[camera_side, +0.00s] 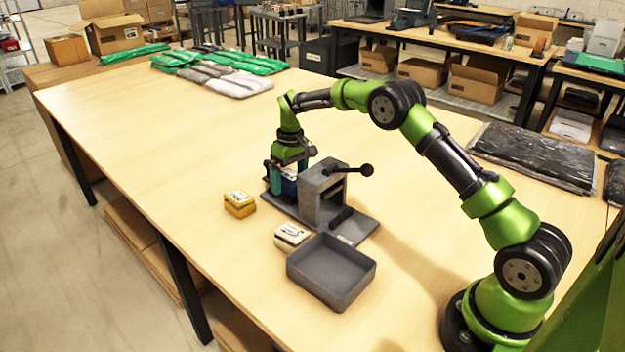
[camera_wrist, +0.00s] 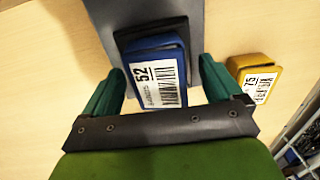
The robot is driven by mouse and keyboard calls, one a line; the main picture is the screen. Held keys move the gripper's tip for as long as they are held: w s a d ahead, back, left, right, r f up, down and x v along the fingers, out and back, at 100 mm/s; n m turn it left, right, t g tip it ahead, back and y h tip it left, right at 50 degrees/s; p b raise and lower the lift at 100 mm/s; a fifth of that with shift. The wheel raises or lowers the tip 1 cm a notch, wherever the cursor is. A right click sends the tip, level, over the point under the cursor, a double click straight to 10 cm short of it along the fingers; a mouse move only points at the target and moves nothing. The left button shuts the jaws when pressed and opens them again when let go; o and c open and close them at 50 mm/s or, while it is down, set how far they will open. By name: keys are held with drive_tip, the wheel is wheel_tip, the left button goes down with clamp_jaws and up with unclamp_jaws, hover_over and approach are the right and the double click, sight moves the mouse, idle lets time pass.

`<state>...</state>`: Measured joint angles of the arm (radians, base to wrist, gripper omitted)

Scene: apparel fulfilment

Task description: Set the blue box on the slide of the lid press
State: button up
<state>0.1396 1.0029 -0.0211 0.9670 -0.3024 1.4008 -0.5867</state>
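The blue box (camera_wrist: 157,70), with a white label reading 52, is between the two fingers of my gripper (camera_wrist: 160,88) in the wrist view. The fingers stand apart, with a gap showing at the box's right side, so my gripper looks open around it. The box lies at the dark slide (camera_wrist: 150,32) of the grey lid press (camera_wrist: 196,20); whether it rests fully on it is hard to tell. In the side view my gripper (camera_side: 289,178) points down at the left end of the lid press (camera_side: 322,195), partly hiding the blue box (camera_side: 289,187).
A yellow box (camera_side: 239,203) stands left of the press and a white box (camera_side: 291,236) in front of it. An empty grey tray (camera_side: 331,293) is nearer the front. The press lever (camera_side: 350,170) sticks out right. Bagged garments (camera_side: 215,72) lie far back.

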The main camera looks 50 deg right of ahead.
wheel_tip(320, 180, up, 17)
drive_tip(key=d, duration=0.1)
idle(0.6)
drive_tip(key=shift+d+f, duration=0.1)
drive_tip(key=s+a+r+m+t, duration=0.1)
drive_tip(key=s+a, duration=0.3)
drive_tip(key=s, duration=0.7)
drive_tip(key=s+a+r+m+t, duration=0.1)
drive_tip(key=s+a+t, duration=0.2)
drive_tip(key=s, duration=0.8)
drive_tip(key=s+a+r+m+t+y, duration=0.1)
drive_tip(key=s+a+r+m+t, duration=0.1)
drive_tip(key=s, duration=0.9)
drive_tip(key=a+t, duration=0.1)
drive_tip(key=a, duration=0.1)
drive_tip(key=shift+a, duration=0.3)
